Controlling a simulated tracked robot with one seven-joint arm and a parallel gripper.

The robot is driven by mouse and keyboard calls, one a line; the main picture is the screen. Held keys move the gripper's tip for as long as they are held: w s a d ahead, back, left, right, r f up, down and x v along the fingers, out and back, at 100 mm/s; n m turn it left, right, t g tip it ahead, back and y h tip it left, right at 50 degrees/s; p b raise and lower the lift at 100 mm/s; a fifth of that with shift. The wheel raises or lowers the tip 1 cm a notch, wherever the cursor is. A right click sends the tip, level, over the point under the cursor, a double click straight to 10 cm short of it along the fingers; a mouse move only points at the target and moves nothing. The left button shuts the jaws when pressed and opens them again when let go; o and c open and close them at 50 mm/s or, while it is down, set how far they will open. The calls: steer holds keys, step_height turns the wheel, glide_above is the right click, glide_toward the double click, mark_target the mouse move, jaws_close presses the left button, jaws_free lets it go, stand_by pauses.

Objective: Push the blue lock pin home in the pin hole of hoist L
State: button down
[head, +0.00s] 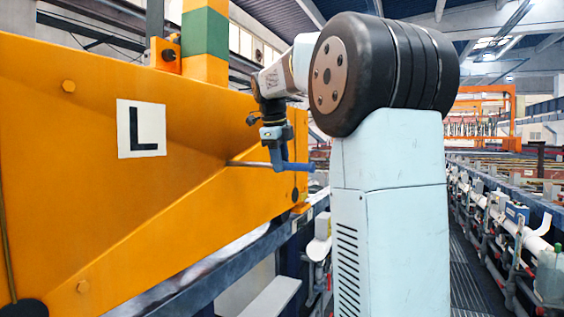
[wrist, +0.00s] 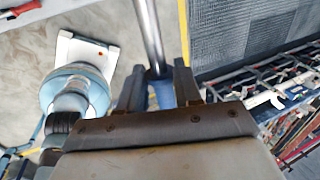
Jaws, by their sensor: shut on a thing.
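The orange hoist (head: 90,190) with the plate marked L (head: 141,128) fills the left of the head view. My gripper (head: 273,133) is beside its face, shut on the blue lock pin (head: 296,167). The pin's steel shaft (head: 248,164) points left toward the hoist, and its tip meets the orange face in the picture. I cannot tell whether the tip is in a hole; the pin hole is not clearly visible. In the wrist view my gripper fingers (wrist: 157,78) stand either side of the blue handle (wrist: 164,95), with the shaft (wrist: 150,38) running upward out of frame.
A green and orange post (head: 205,40) and a small orange box (head: 165,54) stand on top of the hoist. A dark rail (head: 230,262) runs below it. A walkway (head: 470,265) is at right, beside pipes and tanks.

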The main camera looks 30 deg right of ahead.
mark_target(254, 164)
steer(key=shift+w+a, duration=0.85)
steer(key=shift+w, duration=0.3)
steer(key=shift+w+a, duration=0.9)
steer(key=shift+w, duration=0.2)
steer(key=shift+w+a, duration=0.85)
steer(key=shift+w, duration=0.3)
stand_by(1.1)
steer(key=c, duration=0.7)
jaws_free()
steer(key=shift+a+r, duration=0.1)
steer(key=v, duration=1.3)
steer(key=shift+r, duration=0.25)
steer(key=shift+c, duration=0.3)
